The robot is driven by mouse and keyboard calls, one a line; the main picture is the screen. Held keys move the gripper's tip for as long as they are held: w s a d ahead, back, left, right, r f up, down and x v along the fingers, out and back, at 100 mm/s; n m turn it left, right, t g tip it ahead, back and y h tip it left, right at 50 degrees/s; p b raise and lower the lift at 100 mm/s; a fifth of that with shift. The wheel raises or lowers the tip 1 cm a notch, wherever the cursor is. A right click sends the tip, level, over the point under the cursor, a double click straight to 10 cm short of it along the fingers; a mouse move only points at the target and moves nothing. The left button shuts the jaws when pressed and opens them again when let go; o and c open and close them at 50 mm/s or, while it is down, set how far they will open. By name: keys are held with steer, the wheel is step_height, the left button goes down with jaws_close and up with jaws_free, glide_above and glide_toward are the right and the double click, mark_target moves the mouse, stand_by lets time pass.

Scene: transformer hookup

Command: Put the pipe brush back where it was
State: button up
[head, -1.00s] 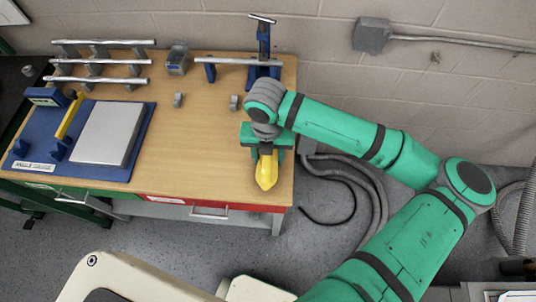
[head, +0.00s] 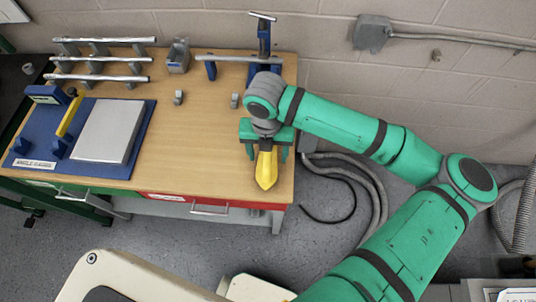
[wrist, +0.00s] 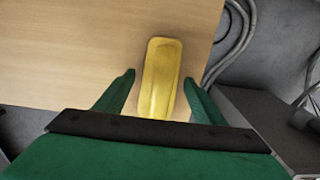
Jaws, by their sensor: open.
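A long yellow piece (head: 266,170) with a tapered end lies near the front right corner of the wooden table (head: 200,130). I cannot tell whether it is the pipe brush; nothing else in view is clearly a brush. My gripper (head: 266,156) is open above it, with one green finger on each side. In the wrist view the yellow piece (wrist: 161,75) runs between and beyond the open fingertips (wrist: 159,78), apart from both. The near end of the piece is hidden by my gripper.
A rack of metal bars (head: 101,58), a grey holder (head: 178,56) and a blue stand with a bar (head: 263,40) are at the back. A blue fixture with a grey plate (head: 107,132) is on the left. The table's middle is clear. Hoses (head: 370,200) lie on the floor at right.

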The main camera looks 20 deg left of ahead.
step_height(320, 180, up, 11)
steer(key=shift+a+f, duration=0.1)
steer(key=shift+f, duration=0.05)
steer(key=shift+s, duration=0.15)
stand_by(0.6)
